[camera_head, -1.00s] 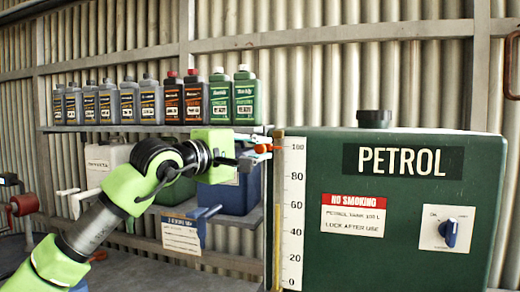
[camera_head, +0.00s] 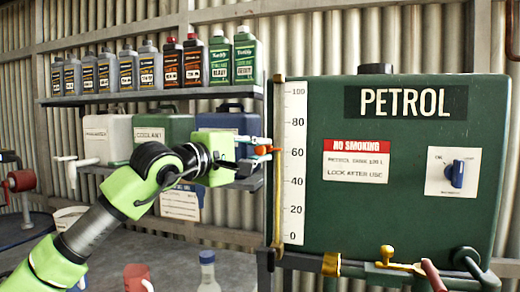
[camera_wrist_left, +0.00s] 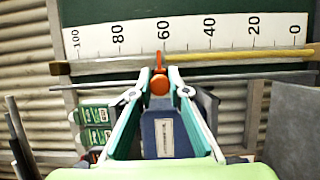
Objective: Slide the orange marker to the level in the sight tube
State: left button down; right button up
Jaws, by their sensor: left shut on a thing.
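The orange marker (camera_head: 263,150) is on the sight tube (camera_head: 277,215), beside the white scale (camera_head: 292,165) on the green petrol tank (camera_head: 400,225). Its pointer is at about 60. My left gripper (camera_head: 250,152) comes from the left and is shut on the marker's knob. In the left wrist view the marker (camera_wrist_left: 159,82) sits between the fingertips, pointing close to the 60 mark. Amber liquid shows in the tube's lower part. My right gripper is not in view.
Shelves (camera_head: 150,97) with several bottles and canisters stand behind my left arm. A brass valve (camera_head: 388,255) and pipework run below the tank. A clear bottle (camera_head: 207,272) stands on the bench at the bottom. A switch (camera_head: 457,173) is on the tank's front.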

pick_arm(q)
jog(key=shift+f, duration=0.6)
jog(key=shift+r, duration=0.1)
jog(key=c, duration=1.9)
grip_release()
jog(key=shift+a, duration=0.1)
jog(key=v, duration=1.2)
